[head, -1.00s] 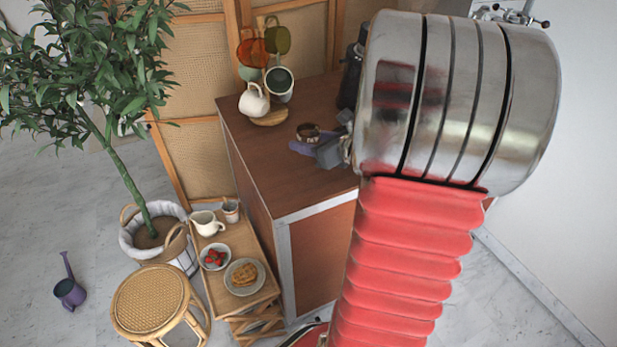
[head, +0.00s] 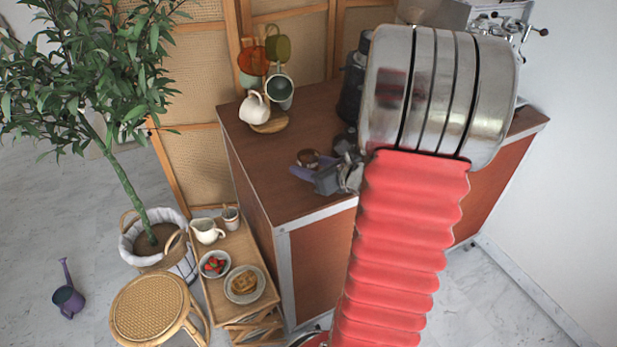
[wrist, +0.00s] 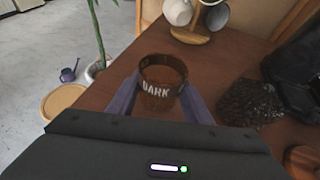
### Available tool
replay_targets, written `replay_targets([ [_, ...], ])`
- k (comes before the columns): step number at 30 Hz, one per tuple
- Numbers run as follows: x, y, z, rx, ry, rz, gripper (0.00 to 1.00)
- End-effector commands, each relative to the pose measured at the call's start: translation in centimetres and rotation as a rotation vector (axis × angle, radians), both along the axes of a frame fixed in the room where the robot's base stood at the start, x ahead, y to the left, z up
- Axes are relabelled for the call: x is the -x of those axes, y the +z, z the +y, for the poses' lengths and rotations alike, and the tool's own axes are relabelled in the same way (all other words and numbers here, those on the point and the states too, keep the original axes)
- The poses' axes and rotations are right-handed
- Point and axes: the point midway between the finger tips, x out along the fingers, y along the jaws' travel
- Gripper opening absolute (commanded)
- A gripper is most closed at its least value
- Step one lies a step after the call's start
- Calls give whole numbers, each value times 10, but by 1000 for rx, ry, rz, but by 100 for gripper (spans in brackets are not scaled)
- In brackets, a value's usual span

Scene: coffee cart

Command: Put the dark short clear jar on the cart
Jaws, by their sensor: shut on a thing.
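The dark short clear jar (wrist: 160,84), brown and labelled "DARK", is upright between the two purple fingers of my gripper (wrist: 160,98) in the wrist view. My gripper is shut on it. In the head view the jar (head: 308,158) shows at the gripper's end (head: 306,170), over the left part of the brown cart top (head: 330,110). I cannot tell whether the jar's base touches the cart top. The jar's lower part is partly hidden by my fingers in the head view.
A mug tree with several cups (head: 268,126) stands at the cart's back left. A black machine (head: 352,85) is behind my gripper. A dark bumpy object (wrist: 248,102) lies right of the jar. A low wooden tray table (head: 262,262) and stool (head: 155,310) stand left of the cart.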

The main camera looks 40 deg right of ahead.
Motion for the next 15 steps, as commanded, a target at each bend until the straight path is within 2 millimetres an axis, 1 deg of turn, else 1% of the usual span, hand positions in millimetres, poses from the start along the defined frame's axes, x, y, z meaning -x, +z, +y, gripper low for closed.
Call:
replay_targets([
  [4, 0, -6, 0, -1, 0, 0, 17],
  [12, 0, -36, 0, -3, -1, 1, 17],
  [15, 0, -41, 0, -1, -2, 0, 17],
])
